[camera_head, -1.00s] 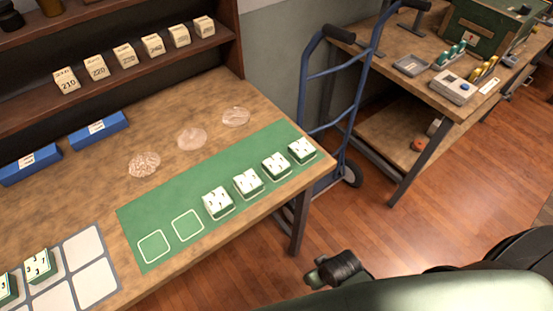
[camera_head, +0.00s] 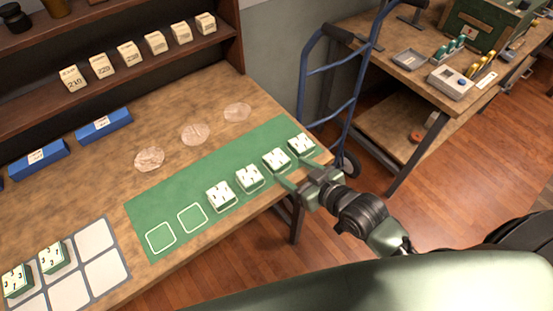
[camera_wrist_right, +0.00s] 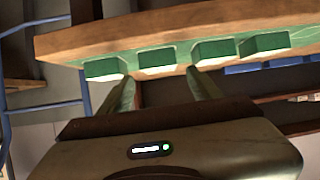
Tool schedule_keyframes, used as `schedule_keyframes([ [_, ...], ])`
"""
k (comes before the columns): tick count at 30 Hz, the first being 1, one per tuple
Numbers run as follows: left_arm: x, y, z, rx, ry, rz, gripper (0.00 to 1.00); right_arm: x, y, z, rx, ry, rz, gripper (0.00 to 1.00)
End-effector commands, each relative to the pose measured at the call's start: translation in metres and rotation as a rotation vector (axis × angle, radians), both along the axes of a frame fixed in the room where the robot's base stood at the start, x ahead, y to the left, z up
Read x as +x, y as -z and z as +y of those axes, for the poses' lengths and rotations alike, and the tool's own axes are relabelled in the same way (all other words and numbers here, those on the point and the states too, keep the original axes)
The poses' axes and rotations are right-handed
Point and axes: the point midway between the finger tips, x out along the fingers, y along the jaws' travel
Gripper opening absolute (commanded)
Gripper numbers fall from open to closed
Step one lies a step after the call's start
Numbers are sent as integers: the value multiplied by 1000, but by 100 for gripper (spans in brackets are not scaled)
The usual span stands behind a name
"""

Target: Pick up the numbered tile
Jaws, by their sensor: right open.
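Several white tiles with dark marks and green bases stand in a row on the green mat (camera_head: 150,210). They include the end tile (camera_head: 302,144), the one beside it (camera_head: 276,159), and two further left (camera_head: 249,178) (camera_head: 220,195). The marks are too small to read. My right gripper (camera_head: 296,172) is open at the table's front edge, by the two rightmost tiles. In the right wrist view, my fingers (camera_wrist_right: 160,78) point at the row, with one tile (camera_wrist_right: 157,61) roughly between them, apparently untouched. My left gripper is not in view.
Two more tiles (camera_head: 52,257) (camera_head: 17,281) sit on a grid tray (camera_head: 108,270) at the left. Two outlined mat squares are empty. Clear discs (camera_head: 149,159) and blue boxes (camera_head: 104,125) lie behind. A blue hand truck (camera_head: 327,68) stands right of the table.

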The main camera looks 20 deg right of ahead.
Motion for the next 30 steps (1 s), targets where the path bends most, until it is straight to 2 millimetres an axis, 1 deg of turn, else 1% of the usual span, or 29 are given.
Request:
schedule_keyframes([
  [3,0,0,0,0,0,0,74,9,-6,0,21,-8,-51,64],
  [6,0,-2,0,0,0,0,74,17,-6,2,27,-7,-61,64],
  [11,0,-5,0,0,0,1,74,32,2,8,28,-8,-60,64],
  [18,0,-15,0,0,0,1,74,55,22,19,26,-7,-56,64],
  [21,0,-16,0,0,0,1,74,66,27,23,26,-7,-59,64],
  [24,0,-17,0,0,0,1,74,71,31,25,25,-9,-58,64],
  [30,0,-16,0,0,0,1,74,72,32,25,25,-9,-57,64],
])
